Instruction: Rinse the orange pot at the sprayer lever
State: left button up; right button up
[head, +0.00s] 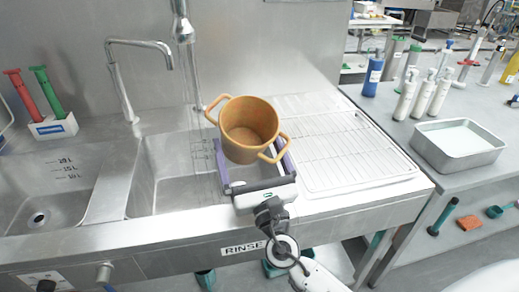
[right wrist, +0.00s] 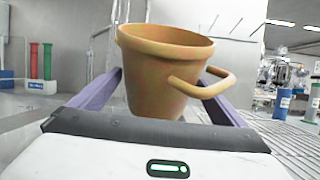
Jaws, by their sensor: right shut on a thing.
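The orange pot (head: 248,128) is upright in the head view, over the right edge of the right sink basin, beside the wire drainer. It has two loop handles, one toward the upper left and one toward the lower right. My right gripper (head: 250,155) is shut on the pot, its purple fingers on either side of the body. In the right wrist view the pot (right wrist: 165,75) sits between the fingers, one handle pointing right. The sprayer (head: 184,30) hangs from the top behind the basin, its lower part near the pot's left handle. My left gripper is not in view.
A bent faucet (head: 140,43) stands at the back between two basins. A ribbed drainboard (head: 345,150) lies right of the pot. A holder (head: 53,127) with red and green tools is at left. A metal tray (head: 458,145) and bottles (head: 422,97) stand on the right table.

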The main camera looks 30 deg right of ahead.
aim_at(226, 128)
jog(key=w+a, duration=0.1)
jog(key=w+a+b, duration=0.1)
jog(key=w, duration=0.1)
jog(key=w+f, duration=0.1)
jog(key=shift+w+a+b, duration=0.15)
jog(key=shift+a+b, duration=0.2)
jog(key=shift+a, duration=0.05)
jog(key=shift+w+a+f+b, duration=0.15)
jog(key=shift+w+a+b, duration=0.2)
jog(key=shift+w, duration=0.25)
jog(key=shift+w+a, duration=0.3)
jog(key=shift+w, duration=0.1)
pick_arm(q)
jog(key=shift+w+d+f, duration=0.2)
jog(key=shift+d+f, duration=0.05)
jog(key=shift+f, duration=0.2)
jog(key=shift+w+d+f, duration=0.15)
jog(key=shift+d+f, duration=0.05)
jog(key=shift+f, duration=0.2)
pick_arm(e)
jog(key=shift+w+a, duration=0.15)
jog(key=shift+w, duration=0.1)
pick_arm(q)
jog(key=shift+b, duration=0.3)
pick_arm(e)
jog(key=shift+w+d, duration=0.3)
jog(key=shift+d, duration=0.2)
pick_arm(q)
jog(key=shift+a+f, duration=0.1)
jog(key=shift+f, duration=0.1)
